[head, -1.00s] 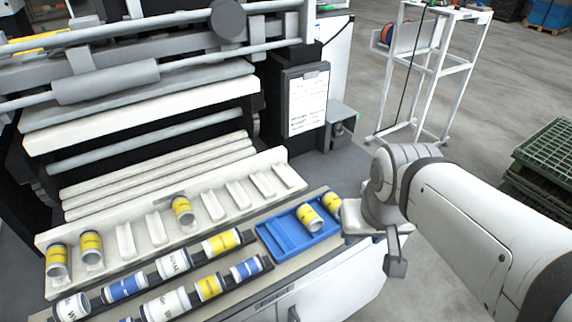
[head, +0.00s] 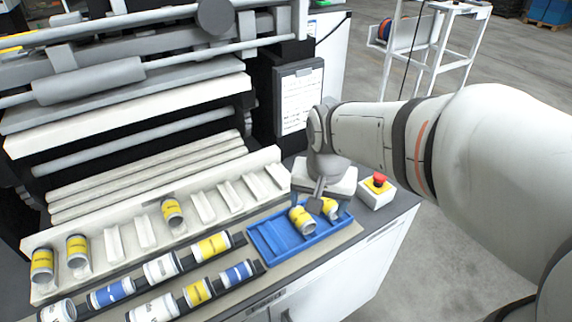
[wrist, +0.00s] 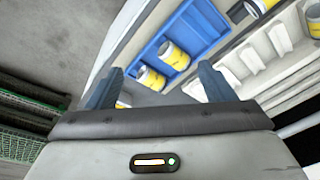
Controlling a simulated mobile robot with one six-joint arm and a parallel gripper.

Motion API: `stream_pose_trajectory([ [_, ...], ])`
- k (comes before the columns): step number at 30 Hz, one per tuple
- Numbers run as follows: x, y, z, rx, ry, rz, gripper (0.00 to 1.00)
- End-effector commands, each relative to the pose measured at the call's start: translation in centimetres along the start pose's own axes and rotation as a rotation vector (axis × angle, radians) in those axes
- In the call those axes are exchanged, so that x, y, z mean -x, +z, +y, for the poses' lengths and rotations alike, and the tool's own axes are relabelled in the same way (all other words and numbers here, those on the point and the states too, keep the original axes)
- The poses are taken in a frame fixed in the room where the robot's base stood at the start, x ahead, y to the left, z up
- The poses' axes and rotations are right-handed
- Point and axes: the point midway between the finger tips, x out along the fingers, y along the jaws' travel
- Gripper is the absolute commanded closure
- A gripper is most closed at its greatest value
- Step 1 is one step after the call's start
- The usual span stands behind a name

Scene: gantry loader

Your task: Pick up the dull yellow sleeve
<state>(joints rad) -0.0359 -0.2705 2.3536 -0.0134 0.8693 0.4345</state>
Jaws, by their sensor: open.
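Yellow-and-white sleeves show in several places; I cannot tell by colour which is the dull yellow one. One sleeve (head: 302,219) lies in the blue tray (head: 272,245), and another (head: 329,208) is at its far right end, partly hidden by my gripper (head: 317,193). In the wrist view, sleeves in the tray (wrist: 174,55) and (wrist: 152,78) appear beyond and between the spread fingers of my gripper (wrist: 160,83). A yellow patch behind the wrist housing is mostly hidden. My gripper is open and empty, above the tray's right end.
A pale slotted rack (head: 145,232) behind the tray holds several yellow sleeves. Dark rails (head: 180,268) left of the tray hold yellow, blue and white sleeves. A red stop button (head: 379,179) stands right of the gripper. The machine and a clipboard (head: 299,98) rise behind.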

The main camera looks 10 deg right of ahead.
Motion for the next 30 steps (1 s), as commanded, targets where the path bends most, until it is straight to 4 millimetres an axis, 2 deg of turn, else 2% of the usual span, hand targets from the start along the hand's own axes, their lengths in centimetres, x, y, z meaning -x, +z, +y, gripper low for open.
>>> stream_pose_trajectory([
  [1, -1.4, -1.1, -0.4, -0.067, 0.01, -0.022, 0.2],
  [3, -2.8, -2.6, -0.9, -0.169, 0.022, -0.044, 0.15],
  [9, -7.9, -6.4, -2.3, -0.454, 0.068, -0.098, 0.15],
  [15, -12.4, -8.9, -3.2, -0.676, 0.111, -0.128, 0.15],
  [21, -14.7, -9.8, -3.6, -0.779, 0.134, -0.14, 0.15],
  [30, -17.7, -9.3, -3.5, -0.791, 0.138, -0.142, 0.15],
])
